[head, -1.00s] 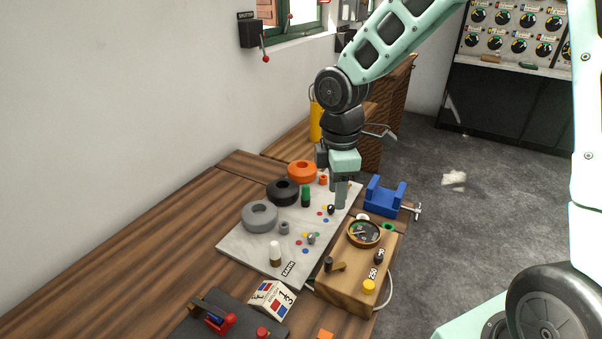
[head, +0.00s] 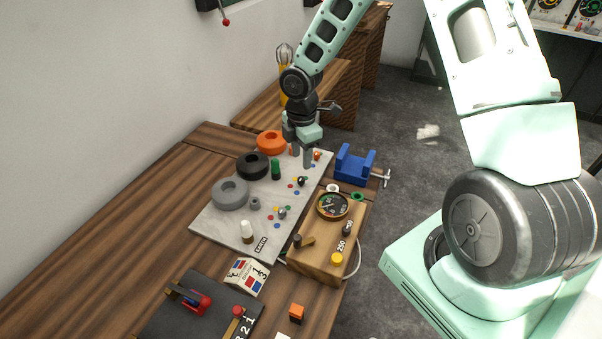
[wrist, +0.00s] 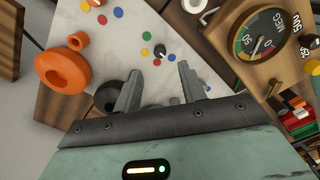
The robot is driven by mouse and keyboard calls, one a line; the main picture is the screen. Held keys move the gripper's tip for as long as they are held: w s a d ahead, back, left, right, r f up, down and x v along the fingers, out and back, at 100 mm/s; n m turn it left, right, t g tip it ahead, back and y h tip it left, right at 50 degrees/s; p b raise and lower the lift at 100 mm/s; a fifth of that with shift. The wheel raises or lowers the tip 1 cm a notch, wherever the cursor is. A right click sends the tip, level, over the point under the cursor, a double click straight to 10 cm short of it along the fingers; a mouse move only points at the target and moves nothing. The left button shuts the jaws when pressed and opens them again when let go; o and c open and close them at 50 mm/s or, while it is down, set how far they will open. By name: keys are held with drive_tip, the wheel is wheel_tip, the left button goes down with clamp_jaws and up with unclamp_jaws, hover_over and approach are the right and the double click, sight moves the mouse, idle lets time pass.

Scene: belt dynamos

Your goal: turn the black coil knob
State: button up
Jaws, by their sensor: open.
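The small black knob (head: 302,181) stands on the pale board (head: 222,239), with coloured dots around it. The black coil (head: 252,165) lies to its left. My gripper (head: 302,160) is open and empty, pointing down above the board. In the head view its fingertips appear just above the knob. In the wrist view the knob (wrist: 160,50) shows slightly beyond the gap between the fingertips (wrist: 160,69), near the middle. It seems apart from both fingers. The black coil is partly hidden behind the left finger there.
An orange coil (head: 271,142) and a grey coil (head: 230,194) share the board. A green cylinder (head: 275,170) stands left of the knob. A blue vise (head: 355,163) and a wooden meter box (head: 325,262) are to the right. A grey knob (head: 282,213) is nearer.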

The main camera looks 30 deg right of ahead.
sight(301, 178)
wheel_tip(301, 178, down, 8)
drive_tip(key=shift+r+p, duration=0.1)
drive_tip(key=shift+p, duration=0.2)
clamp_jaws()
